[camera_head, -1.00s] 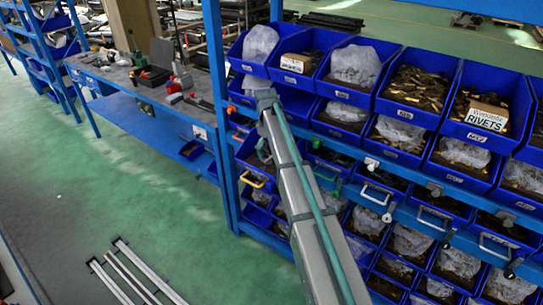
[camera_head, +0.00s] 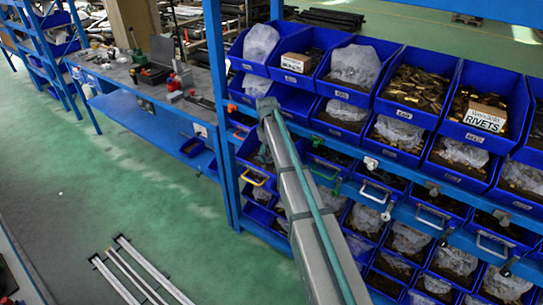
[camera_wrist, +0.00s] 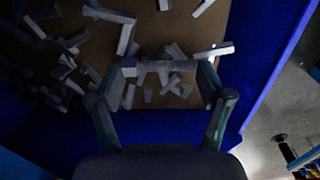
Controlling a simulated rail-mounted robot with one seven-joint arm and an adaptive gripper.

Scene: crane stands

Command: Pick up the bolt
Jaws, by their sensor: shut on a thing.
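In the wrist view my gripper (camera_wrist: 160,72) is low over a blue bin (camera_wrist: 255,75), with its two fingers spread apart. A grey bolt-like piece (camera_wrist: 150,65) lies crosswise between the fingertips, and the fingers are shut on its ends. Several similar loose grey pieces (camera_wrist: 125,35) lie on the brown bin floor around and below it. The view is dark, so the exact shape of the held bolt is hard to tell. In the head view my gripper and the bolt are hidden.
The blue bin wall is close to the right finger. In the head view, a blue rack holds rows of blue bins (camera_head: 412,88), one with a rivets box (camera_head: 485,114). A workbench (camera_head: 150,85) stands at the left, and white rails (camera_head: 140,270) lie on the green floor.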

